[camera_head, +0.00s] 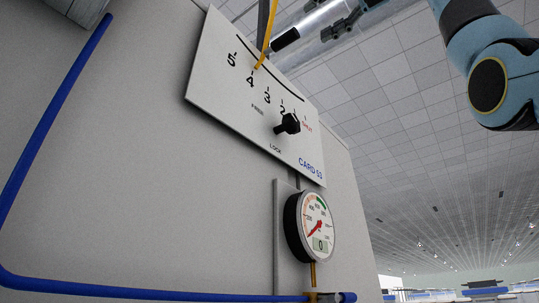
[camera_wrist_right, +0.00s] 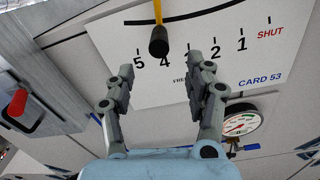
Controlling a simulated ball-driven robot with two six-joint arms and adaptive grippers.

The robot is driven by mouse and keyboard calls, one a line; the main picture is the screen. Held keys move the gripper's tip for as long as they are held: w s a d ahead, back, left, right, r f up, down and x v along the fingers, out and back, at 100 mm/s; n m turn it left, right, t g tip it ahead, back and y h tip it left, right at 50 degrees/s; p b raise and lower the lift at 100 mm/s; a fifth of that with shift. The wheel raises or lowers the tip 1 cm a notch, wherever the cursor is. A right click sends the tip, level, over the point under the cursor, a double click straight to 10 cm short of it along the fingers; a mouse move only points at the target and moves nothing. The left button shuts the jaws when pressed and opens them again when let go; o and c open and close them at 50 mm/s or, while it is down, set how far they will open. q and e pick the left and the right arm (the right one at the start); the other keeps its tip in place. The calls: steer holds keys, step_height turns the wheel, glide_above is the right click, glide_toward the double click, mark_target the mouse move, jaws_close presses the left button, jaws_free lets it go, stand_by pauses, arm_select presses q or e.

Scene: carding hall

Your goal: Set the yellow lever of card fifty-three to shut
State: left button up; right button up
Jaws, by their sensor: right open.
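The yellow lever (camera_head: 262,55) crosses the white CARD 53 panel (camera_head: 225,75), with its tip beside the 4 of a scale running from 5 down to a red SHUT. In the right wrist view, the lever's black grip (camera_wrist_right: 158,42) sticks out near the 5 and 4. My right gripper (camera_wrist_right: 160,74) is open and empty. The grip lies ahead of its fingertips, roughly centred between them and apart from both. In the head view, my right gripper (camera_head: 345,24) shows partly at the top. My left gripper is out of view.
A black knob (camera_head: 288,124) marked FREE and LOCK sits below the scale; its setting is unclear. A round gauge (camera_head: 318,226) hangs under the panel. A blue pipe (camera_head: 140,290) runs along the wall. A red handle (camera_wrist_right: 18,103) shows at left in the wrist view.

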mark_target(287, 44)
steer(key=p+x, duration=0.1)
steer(key=x, duration=0.2)
steer(key=p+x, duration=0.1)
steer(key=x, duration=0.1)
steer(key=p+x, duration=0.1)
steer(key=x, duration=0.2)
steer(key=shift+w+a+r, duration=0.2)
steer(key=shift+a+r, duration=0.1)
steer(key=shift+a, duration=0.05)
arm_select(q)
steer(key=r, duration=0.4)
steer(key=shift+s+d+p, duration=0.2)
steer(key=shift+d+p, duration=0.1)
steer(key=shift+p, duration=0.05)
arm_select(e)
steer(key=shift+w+a, duration=0.25)
steer(key=shift+f, duration=0.1)
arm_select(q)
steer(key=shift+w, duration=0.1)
arm_select(e)
jaws_close()
